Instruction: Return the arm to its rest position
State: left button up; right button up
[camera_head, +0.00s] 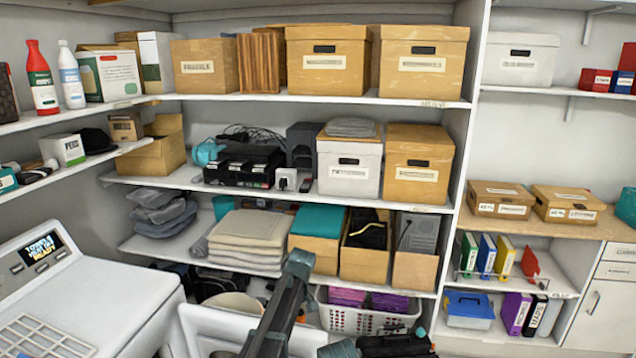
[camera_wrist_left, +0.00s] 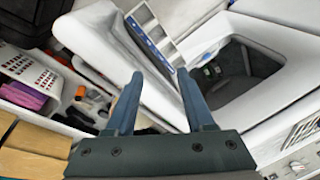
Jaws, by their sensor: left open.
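My left gripper (camera_wrist_left: 160,76) shows in the left wrist view with its two blue-grey fingers well apart. Nothing is between the fingertips, and the gripper is open and empty. Behind the fingers is a white panel that looks like an open door, beside the opening of a white appliance (camera_wrist_left: 275,35). In the head view a dark arm link of mine (camera_head: 282,310) rises from the bottom middle in front of the shelves. The fingers of the left gripper cannot be made out there. My right gripper is not clearly seen in either view.
The white appliance (camera_head: 110,300) with a lit display stands at the lower left, with a white open door (camera_head: 205,325) beside it. A white basket (camera_head: 345,318) of purple items is right of my arm link. Shelves with boxes, folded textiles and binders fill the back.

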pick_arm(q)
jog(key=s+a+m+t+h, duration=0.15)
jog(key=s+a+m, duration=0.3)
jog(key=s, duration=0.75)
jog(key=s+a+m+h, duration=0.25)
jog(key=s+m, duration=0.25)
jog(key=s, duration=0.7)
jog(key=s+d+m+g+y, duration=0.1)
jog(key=s+d, duration=0.4)
jog(key=d, duration=0.5)
jog(key=shift+d+f+m+y, duration=0.35)
jog(key=shift+m+y, duration=0.25)
jog(key=shift+m, duration=0.65)
